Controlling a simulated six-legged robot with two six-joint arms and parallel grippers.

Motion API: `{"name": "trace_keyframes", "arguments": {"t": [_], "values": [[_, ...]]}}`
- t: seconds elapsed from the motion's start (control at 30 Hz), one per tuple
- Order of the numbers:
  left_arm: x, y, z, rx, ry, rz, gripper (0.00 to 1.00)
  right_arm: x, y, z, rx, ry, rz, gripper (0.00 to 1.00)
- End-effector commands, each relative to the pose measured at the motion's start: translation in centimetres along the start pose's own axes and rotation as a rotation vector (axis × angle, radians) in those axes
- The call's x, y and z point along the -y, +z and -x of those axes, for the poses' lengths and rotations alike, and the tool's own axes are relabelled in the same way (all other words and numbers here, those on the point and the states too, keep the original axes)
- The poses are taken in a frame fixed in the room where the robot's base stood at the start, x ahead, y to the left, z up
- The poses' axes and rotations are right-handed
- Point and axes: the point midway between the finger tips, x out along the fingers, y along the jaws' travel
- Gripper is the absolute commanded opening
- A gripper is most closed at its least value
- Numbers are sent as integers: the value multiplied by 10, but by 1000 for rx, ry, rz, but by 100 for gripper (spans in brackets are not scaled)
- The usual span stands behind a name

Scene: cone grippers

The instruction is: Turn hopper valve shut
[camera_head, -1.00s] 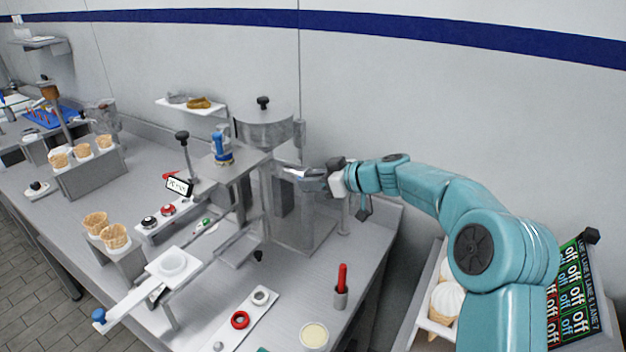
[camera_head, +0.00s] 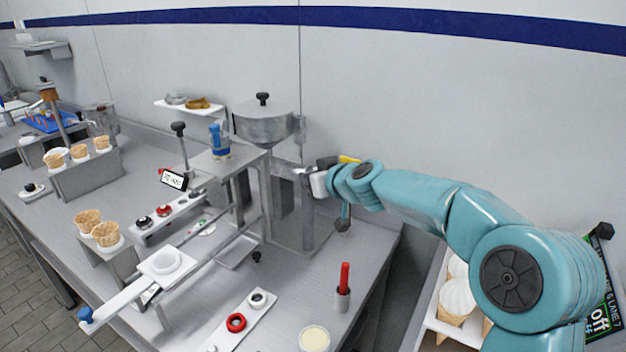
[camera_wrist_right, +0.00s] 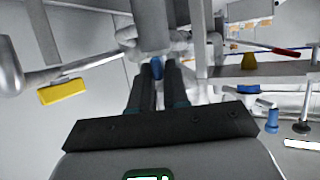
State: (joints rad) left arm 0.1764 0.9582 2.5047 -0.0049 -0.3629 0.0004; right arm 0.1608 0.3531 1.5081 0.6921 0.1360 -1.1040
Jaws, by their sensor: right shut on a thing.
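The grey metal hopper (camera_head: 262,122) with a black knob on its lid stands against the back wall on its stand. My right gripper (camera_head: 302,171) is at the hopper stand's right side, below the hopper. In the right wrist view its two dark fingers (camera_wrist_right: 156,80) are closed around a small blue part (camera_wrist_right: 157,68) under grey metal; I take this as the valve handle. Its full shape and angle are hidden. A yellow grip (camera_head: 349,159) shows just behind my wrist; it also shows on a grey rod in the right wrist view (camera_wrist_right: 62,91). My left gripper is not in view.
A red-handled tool (camera_head: 344,278) stands in a holder in front of the stand. A white slide plate (camera_head: 167,264) and cones (camera_head: 107,233) are at the left. A tray with white-topped cones (camera_head: 457,299) lies under my right arm. The wall is close behind.

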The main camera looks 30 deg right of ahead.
Motion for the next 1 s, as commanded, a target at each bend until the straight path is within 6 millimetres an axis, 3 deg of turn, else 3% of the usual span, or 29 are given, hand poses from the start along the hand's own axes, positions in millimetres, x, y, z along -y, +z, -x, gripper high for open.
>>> {"name": "trace_keyframes", "arguments": {"t": [0.03, 0.3, 0.5, 0.73, 1.0], "values": [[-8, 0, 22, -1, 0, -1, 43, 5, -7, 3, 13, 32, -15, 0], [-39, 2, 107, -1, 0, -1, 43, 10, -13, 4, 14, 264, -115, 0], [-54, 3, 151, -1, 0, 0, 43, 12, -9, 1, 10, 442, -187, 0], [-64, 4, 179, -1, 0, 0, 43, 13, -6, -3, 3, 646, -268, 0], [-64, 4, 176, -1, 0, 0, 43, 14, -2, -7, -2, 852, -354, 0]]}}
